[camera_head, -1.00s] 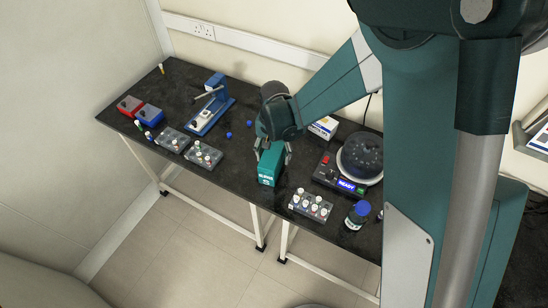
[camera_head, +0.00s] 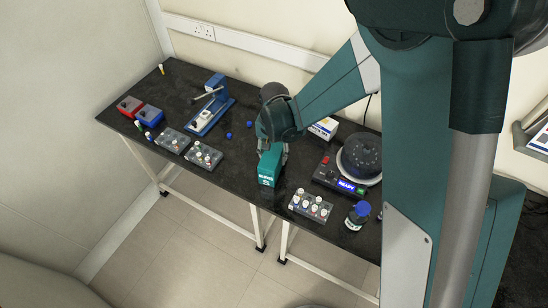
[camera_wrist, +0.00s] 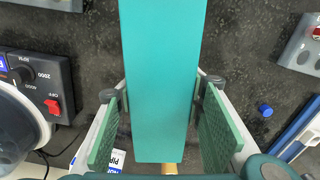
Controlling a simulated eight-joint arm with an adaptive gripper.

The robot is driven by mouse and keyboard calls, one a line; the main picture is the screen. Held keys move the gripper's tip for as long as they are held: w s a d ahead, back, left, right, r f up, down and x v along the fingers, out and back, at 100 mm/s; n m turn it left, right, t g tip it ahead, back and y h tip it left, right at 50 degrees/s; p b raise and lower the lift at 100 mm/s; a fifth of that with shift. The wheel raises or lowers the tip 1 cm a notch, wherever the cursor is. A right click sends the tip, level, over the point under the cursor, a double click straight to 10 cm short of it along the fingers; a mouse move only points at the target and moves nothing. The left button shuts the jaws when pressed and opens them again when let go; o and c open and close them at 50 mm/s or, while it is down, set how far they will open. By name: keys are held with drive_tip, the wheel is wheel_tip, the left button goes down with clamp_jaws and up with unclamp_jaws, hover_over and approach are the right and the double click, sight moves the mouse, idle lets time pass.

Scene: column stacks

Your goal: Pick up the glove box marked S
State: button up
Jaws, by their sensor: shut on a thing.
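In the wrist view the box's plain teal face (camera_wrist: 161,80) fills the middle. My gripper (camera_head: 272,146) is over the box from above. In the wrist view its finger pads (camera_wrist: 160,100) press on the box's two sides. The box's lower end and any gap to the bench are hard to tell.
A centrifuge (camera_head: 358,157) with a READY display and a vial rack (camera_head: 311,206) stand right of the box. A blue-capped bottle (camera_head: 358,214) is near the edge. Another rack (camera_head: 203,155) and a blue press (camera_head: 210,112) stand left. A white box (camera_head: 323,128) is behind.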

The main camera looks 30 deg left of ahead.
drive_tip(key=shift+r, duration=0.1)
drive_tip(key=shift+r+p, duration=0.4)
drive_tip(key=shift+r, duration=4.5)
